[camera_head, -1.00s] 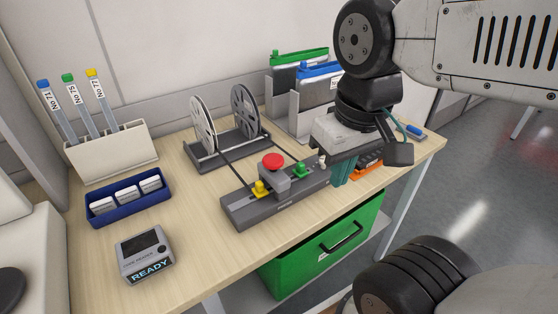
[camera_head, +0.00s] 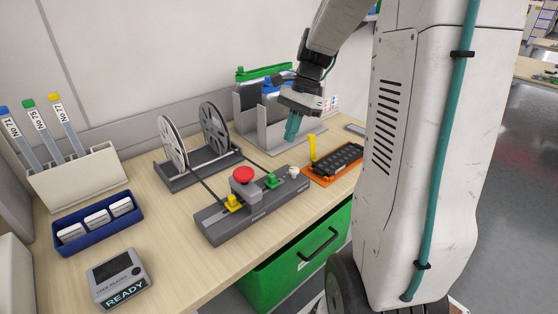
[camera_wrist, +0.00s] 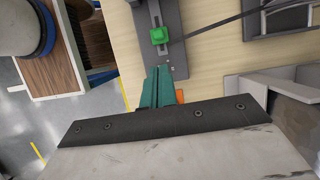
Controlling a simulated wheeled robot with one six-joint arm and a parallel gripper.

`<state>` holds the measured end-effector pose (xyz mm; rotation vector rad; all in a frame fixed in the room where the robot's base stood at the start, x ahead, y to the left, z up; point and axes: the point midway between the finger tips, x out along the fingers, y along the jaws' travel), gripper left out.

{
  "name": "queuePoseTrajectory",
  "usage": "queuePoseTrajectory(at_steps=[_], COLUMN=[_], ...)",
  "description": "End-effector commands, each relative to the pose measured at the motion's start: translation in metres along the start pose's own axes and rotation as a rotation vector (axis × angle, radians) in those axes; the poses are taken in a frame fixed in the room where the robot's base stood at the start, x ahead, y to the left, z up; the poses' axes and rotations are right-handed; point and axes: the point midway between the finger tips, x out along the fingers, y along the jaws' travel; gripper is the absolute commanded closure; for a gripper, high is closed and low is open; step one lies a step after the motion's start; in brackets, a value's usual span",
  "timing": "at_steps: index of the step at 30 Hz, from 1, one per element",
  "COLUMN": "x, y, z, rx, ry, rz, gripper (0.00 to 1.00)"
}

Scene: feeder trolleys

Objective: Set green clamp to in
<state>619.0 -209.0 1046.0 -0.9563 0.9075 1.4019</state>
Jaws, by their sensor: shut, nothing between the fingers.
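The green clamp (camera_head: 271,181) sits on the dark grey splicing block (camera_head: 222,231), right of the red button (camera_head: 243,174) and the yellow clamp (camera_head: 233,203). In the wrist view the green clamp (camera_wrist: 158,36) stands on a slotted part of the block, beyond my fingertips. My gripper (camera_head: 291,138) has teal fingers, pointing down, above and behind the block's right end. In the wrist view my gripper (camera_wrist: 157,72) is shut and empty, apart from the clamp. A dark tape runs from the reels to the block near the clamp.
The reel stand (camera_head: 202,172) is behind the block. An orange tray (camera_head: 318,181) with a dark part and a yellow upright tool (camera_head: 312,150) lies to the right. Binder holders (camera_head: 276,131) stand at the back. The code reader (camera_head: 119,279) and blue box (camera_head: 61,219) are left.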

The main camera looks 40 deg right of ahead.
Motion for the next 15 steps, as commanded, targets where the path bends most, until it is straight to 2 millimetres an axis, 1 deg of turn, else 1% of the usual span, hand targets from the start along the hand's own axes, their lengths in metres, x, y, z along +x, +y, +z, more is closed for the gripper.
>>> queuePoseTrajectory(at_steps=[1, 5, 12, 15], x=[0.003, 0.017, 0.062, 0.078], y=[-0.001, -0.001, -0.001, -0.001], z=[-0.003, -0.004, -0.003, -0.003], rx=[0.012, 0.018, 0.015, 0.014], ry=[-0.005, -0.006, -0.007, -0.006], rz=[0.0, 0.0, 0.002, 0.002], gripper=[1.0, 1.0, 1.0, 1.0])
